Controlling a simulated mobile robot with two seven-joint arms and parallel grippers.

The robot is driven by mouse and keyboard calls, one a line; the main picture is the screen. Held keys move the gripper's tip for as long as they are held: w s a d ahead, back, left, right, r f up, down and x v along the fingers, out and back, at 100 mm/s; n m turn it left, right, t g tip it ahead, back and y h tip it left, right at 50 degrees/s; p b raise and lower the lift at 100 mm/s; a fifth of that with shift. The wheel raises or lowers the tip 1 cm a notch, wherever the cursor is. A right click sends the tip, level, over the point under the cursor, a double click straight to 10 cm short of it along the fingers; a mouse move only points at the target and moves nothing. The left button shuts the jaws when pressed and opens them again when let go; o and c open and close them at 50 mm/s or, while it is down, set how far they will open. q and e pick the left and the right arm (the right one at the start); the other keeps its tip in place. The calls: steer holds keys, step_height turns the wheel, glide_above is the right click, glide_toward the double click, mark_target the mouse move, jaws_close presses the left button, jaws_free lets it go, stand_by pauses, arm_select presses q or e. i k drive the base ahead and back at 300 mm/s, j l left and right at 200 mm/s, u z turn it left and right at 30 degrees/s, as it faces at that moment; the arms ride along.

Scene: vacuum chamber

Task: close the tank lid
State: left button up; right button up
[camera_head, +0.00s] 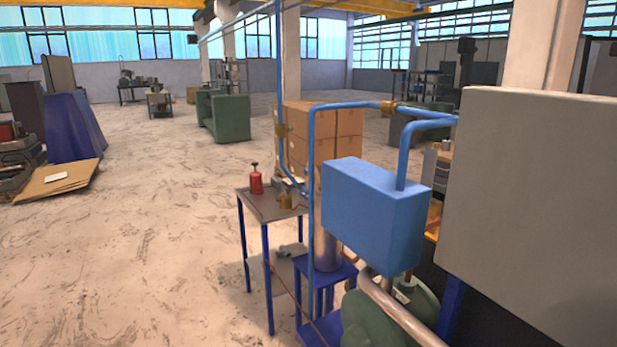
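No tank lid can be made out for certain. A large flat grey panel (537,190) fills the right side, close to me and cut off by the right edge. I cannot tell whether it is the lid or a cabinet. Left of it is a blue box (370,210) with blue pipes (340,107) running above and beside it. Below the box, a rounded green body (420,305), partly hidden, shows at the bottom edge. A metal cylinder (326,250) stands behind a blue pipe. Neither of my grippers is in view.
A small blue-legged table (262,207) with a red bottle (256,180) stands left of the pipes. Cardboard boxes (340,135) are stacked behind it. A green cabinet (225,117) stands farther back. The floor (120,260) at left is open.

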mark_target(317, 179)
steer(key=i+j+z, duration=0.15)
steer(key=z, duration=1)
steer(key=i+j+z, duration=0.1)
steer(key=j+z, duration=0.65)
steer(key=j, duration=0.15)
steer(key=j+z, duration=0.4)
steer(key=j, duration=1.2)
steer(key=k+j+z, duration=0.15)
steer(key=j, duration=0.4)
